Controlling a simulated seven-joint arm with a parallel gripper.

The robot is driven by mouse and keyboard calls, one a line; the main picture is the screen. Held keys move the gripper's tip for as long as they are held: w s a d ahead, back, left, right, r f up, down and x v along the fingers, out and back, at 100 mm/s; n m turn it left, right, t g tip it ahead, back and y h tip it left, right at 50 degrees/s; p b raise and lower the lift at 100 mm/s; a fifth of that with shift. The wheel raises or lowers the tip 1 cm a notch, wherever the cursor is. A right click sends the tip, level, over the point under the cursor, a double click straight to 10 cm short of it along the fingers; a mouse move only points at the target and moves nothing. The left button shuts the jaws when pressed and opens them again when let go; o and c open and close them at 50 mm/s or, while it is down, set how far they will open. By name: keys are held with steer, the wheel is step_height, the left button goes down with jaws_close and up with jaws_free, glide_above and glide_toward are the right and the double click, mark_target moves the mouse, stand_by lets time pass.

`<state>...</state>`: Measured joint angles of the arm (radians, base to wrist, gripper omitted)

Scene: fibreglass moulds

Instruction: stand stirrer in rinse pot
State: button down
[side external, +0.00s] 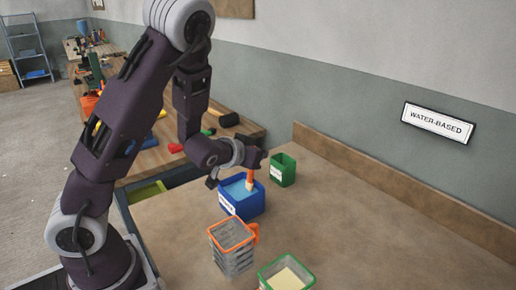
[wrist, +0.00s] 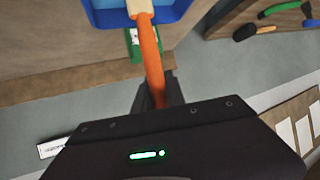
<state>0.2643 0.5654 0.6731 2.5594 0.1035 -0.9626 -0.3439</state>
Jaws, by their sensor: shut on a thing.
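The stirrer (side external: 250,178) has an orange handle and a pale lower part. My gripper (side external: 257,161) is shut on its orange handle and holds it close to upright over the blue pot (side external: 241,207). The pot has a white label and light blue contents. The stirrer's lower end shows at the pot's opening; I cannot tell if it touches the contents or the bottom. In the wrist view the stirrer (wrist: 151,58) runs from my gripper (wrist: 158,98) to the blue pot (wrist: 103,18), where its pale end is cut off by the picture edge. The label text is too small to read.
A green pot (side external: 284,171) with a white label stands just behind the blue one. In front are a grey stack with an orange rim (side external: 232,247) and a green tub (side external: 287,275) with pale contents. The bench to the right (side external: 390,240) is clear. A low backboard (side external: 400,188) edges it.

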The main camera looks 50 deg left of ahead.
steer(key=c, duration=1.3)
jaws_free()
step_height(320, 180, up, 10)
